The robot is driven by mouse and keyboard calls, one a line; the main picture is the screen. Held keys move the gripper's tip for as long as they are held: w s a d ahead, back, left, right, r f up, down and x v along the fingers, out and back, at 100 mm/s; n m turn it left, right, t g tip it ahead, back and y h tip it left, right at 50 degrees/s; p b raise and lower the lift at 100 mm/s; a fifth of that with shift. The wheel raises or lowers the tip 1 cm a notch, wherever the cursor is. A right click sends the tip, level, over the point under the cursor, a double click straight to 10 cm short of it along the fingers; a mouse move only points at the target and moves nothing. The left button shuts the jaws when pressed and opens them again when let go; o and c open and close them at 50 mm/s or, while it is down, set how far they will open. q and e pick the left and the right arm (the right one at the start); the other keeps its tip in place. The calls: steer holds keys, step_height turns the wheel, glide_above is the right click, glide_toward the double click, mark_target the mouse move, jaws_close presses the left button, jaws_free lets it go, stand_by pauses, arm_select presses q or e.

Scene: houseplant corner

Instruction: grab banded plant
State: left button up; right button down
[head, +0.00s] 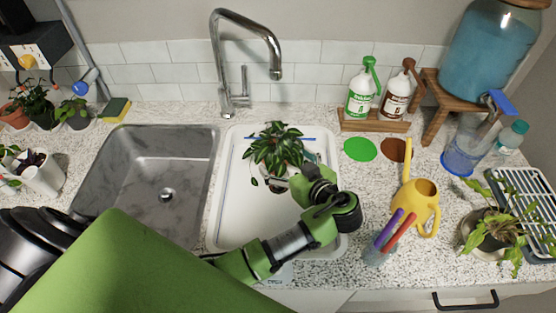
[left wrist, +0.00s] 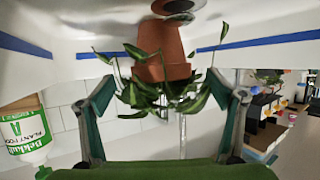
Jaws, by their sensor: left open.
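A leafy plant with pale-striped green leaves (head: 274,148) stands in the white right-hand basin (head: 232,222). Its pot is mostly hidden by leaves and my gripper in the head view. In the left wrist view, which looks upside down, the plant (left wrist: 165,92) shows in a terracotta pot (left wrist: 162,52). My left gripper (head: 296,181) is beside the plant, at its near right. Its two fingers stand apart on either side of the plant in the left wrist view (left wrist: 166,90), with gaps to the pot. My right gripper is not in view.
A faucet (head: 225,60) rises behind the basins; the grey sink (head: 150,165) is empty. A yellow watering can (head: 418,205), a cup with pens (head: 380,248) and another plant (head: 492,232) stand at right. Bottles (head: 362,92) are on a wooden stand behind.

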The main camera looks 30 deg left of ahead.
mark_target(273, 148)
arm_select(q)
steer(key=x, duration=0.4)
steer(key=b+x, duration=0.1)
steer(key=shift+w+a+r, duration=0.25)
steer(key=shift+a, duration=0.25)
steer(key=shift+r, duration=0.15)
steer(key=c, duration=1.6)
